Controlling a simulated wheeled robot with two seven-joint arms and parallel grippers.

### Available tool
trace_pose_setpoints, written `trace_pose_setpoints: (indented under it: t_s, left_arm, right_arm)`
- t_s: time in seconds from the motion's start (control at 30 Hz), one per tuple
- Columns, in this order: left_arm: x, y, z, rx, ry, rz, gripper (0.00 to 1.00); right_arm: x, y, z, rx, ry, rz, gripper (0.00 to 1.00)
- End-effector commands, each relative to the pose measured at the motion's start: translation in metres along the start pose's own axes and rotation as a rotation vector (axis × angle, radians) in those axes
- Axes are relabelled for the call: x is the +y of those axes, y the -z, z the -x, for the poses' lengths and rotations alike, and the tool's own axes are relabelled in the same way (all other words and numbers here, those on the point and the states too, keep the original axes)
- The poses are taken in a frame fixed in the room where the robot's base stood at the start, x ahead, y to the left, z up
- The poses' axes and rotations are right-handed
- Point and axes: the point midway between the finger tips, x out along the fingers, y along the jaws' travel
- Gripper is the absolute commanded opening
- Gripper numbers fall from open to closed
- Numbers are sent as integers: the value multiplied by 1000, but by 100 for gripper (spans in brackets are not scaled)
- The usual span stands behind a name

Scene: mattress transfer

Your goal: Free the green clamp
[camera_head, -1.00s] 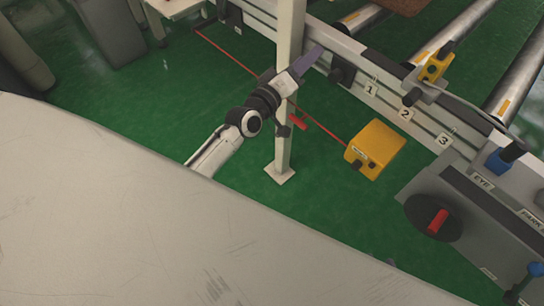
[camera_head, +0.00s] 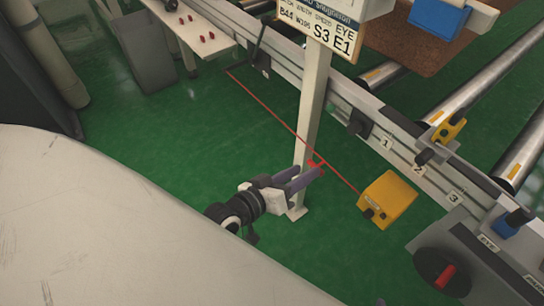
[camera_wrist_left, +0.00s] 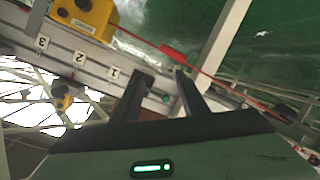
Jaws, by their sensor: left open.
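I cannot make out a green clamp in the head view. My left gripper (camera_head: 308,178) is open, with its two fingers pointing right in front of the white post (camera_head: 312,105). The fingertips look close to a red tag (camera_head: 316,165) on the red cord (camera_head: 275,115); I cannot tell if they touch. In the left wrist view, the open fingers (camera_wrist_left: 162,76) have nothing held between them, and the red tag (camera_wrist_left: 172,52) lies just beyond their tips. Small greenish spots show on the rail there, too small to name. My right gripper is not in view.
A yellow box (camera_head: 388,199) sits at the cord's right end. The rail (camera_head: 345,92) carries labels 1, 2, 3 and a yellow fixture (camera_head: 447,131). A control panel with a red handle (camera_head: 446,277) is at lower right. A pale surface (camera_head: 120,220) fills the lower left.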

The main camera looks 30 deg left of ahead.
Motion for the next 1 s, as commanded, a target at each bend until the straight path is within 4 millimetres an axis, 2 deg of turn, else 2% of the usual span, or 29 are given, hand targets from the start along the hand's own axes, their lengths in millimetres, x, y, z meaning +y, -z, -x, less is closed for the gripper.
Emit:
trace_pose_setpoints:
  t_s: [0.2,0.6,0.8,1.0]
  left_arm:
    - [2,-33,30,-116,44,-127,40]
    - [-1,-85,90,-329,110,-358,40]
    - [-3,-101,114,-408,129,-444,40]
    - [-4,-108,125,-445,137,-484,40]
  right_arm:
    - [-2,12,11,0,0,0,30]
    - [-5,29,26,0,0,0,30]
    - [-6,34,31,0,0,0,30]
    - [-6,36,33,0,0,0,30]
